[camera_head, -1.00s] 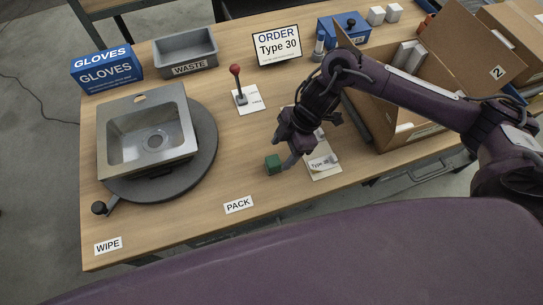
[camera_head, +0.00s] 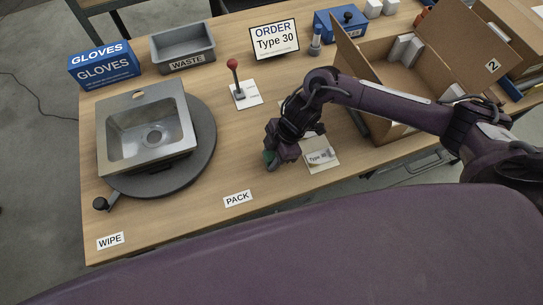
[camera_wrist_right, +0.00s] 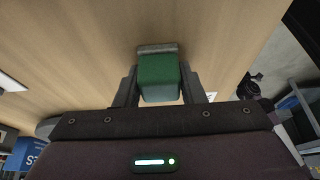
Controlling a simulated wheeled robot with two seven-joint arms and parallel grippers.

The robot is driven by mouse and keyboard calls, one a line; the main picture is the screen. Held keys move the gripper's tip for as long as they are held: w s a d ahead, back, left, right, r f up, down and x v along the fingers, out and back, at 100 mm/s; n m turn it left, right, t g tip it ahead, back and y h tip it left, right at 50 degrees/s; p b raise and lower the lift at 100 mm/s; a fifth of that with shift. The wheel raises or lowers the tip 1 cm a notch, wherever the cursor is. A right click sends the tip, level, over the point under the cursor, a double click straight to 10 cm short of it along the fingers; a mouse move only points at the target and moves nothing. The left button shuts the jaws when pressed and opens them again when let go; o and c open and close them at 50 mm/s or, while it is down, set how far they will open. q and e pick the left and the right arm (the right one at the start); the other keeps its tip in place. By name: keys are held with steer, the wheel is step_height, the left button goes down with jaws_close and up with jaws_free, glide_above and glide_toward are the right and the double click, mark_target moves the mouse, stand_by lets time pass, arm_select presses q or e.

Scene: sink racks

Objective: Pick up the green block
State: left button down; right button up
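The green block (camera_head: 269,156) stands on the wooden table, near its front edge, partly hidden behind my right gripper (camera_head: 273,160). In the right wrist view the green block (camera_wrist_right: 158,78) sits between the two fingers of my right gripper (camera_wrist_right: 159,82). The fingers flank it closely on both sides; I cannot tell whether they press on it. The block seems to be still at table height. My left gripper is not in view.
A card marked Type 30 (camera_head: 319,156) lies right of the gripper, and an open cardboard box (camera_head: 392,132) stands beyond it. A red-knobbed lever (camera_head: 236,85) and a sink on a round turntable (camera_head: 205,150) are to the left. The table around the PACK label (camera_head: 237,198) is clear.

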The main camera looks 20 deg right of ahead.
steer(key=c, duration=0.3)
steer(key=shift+r, duration=0.55)
step_height(320, 180, up, 10)
steer(key=shift+w+f, duration=0.1)
steer(key=shift+f, duration=0.05)
step_height(320, 180, up, 9)
steer(key=p, duration=0.1)
glide_above(271, 154)
